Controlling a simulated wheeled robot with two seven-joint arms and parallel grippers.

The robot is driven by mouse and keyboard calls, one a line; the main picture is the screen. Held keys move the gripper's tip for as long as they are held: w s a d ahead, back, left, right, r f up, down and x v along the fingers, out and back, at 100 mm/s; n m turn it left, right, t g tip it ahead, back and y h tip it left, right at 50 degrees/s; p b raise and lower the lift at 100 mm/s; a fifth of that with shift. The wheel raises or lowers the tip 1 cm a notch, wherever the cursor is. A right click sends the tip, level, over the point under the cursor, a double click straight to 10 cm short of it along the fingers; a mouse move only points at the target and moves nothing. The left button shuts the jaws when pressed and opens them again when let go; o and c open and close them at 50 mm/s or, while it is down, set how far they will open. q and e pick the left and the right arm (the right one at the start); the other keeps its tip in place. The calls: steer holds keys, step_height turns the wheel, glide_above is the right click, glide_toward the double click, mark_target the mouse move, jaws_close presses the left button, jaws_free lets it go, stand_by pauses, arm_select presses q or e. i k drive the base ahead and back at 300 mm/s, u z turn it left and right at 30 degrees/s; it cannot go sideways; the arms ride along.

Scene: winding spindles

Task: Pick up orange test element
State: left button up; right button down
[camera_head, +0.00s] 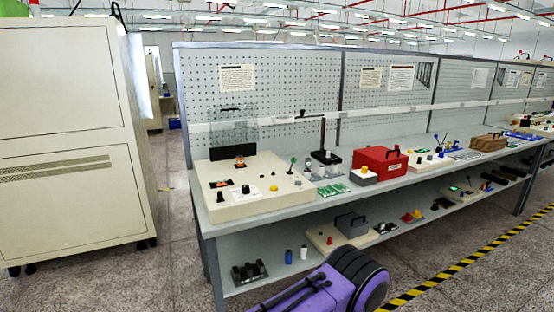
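A small orange piece (240,162) sits at the back of a cream test box (272,178) on the near left end of the workbench. A second small orange piece (222,183) lies in a dark patch at the left of the same box top. Both are too small to make out in detail, and I cannot tell which is the orange test element. Neither of my grippers shows in the head view, and nothing touches the orange pieces.
The long grey workbench (206,210) has a pegboard back (290,80). A red toolbox (380,161) and small parts stand right of the cream box. The lower shelf holds more parts. A tall cream cabinet (65,110) stands left. Floor shows before the bench, with a yellow-black stripe (450,272).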

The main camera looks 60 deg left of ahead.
mark_target(240, 158)
steer(key=u, duration=0.1)
steer(key=i, duration=0.9)
steer(key=u, duration=1.15)
steer(key=i, duration=0.7)
steer(key=u, duration=0.8)
